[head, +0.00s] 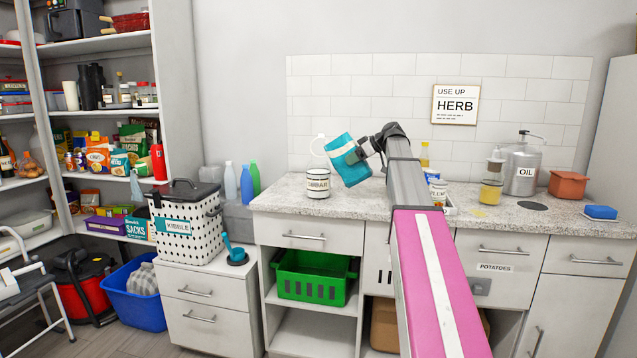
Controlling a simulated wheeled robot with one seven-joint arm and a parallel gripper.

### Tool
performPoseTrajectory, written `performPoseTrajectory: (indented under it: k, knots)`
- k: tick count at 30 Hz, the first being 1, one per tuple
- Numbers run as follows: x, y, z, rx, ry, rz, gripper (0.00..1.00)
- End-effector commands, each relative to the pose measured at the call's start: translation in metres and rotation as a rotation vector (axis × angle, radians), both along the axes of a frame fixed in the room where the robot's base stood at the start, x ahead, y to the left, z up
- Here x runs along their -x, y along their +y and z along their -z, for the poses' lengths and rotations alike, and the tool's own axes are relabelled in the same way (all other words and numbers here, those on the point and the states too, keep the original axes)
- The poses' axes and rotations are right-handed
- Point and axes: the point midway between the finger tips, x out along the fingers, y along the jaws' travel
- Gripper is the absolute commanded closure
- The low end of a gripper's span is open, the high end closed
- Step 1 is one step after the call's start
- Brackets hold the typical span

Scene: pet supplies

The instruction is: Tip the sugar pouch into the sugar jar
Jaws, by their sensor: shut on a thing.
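My gripper (361,151) is shut on a teal pouch (345,165) with a pale label. It holds the pouch tilted above the counter, its upper end leaning left. A short white jar (317,188) with dark bands and a dark-lettered label stands upright on the counter, just left of and below the pouch. The lettering is too small to read surely, so I cannot tell that it is the sugar jar. The jar's inside is hidden, and nothing is seen pouring. A white ring shape (319,139) shows behind the pouch's upper left.
The speckled counter (279,196) is clear left of the jar. Right of my arm stand a white labelled jar (437,192), a yellow-filled bottle (491,186), a steel oil can (522,168), a terracotta box (568,185) and a blue sponge (600,212). My arm hides the counter's middle.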

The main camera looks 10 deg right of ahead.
Motion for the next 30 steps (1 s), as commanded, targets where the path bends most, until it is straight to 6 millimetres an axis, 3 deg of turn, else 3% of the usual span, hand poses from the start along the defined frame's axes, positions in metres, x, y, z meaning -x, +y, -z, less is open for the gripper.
performPoseTrajectory:
  k: [17,30]
  knots:
    - [0.000,0.000,-0.001,-0.011,-0.006,0.000,0.64]
    - [0.001,0.000,-0.027,-0.366,-0.187,0.001,0.64]
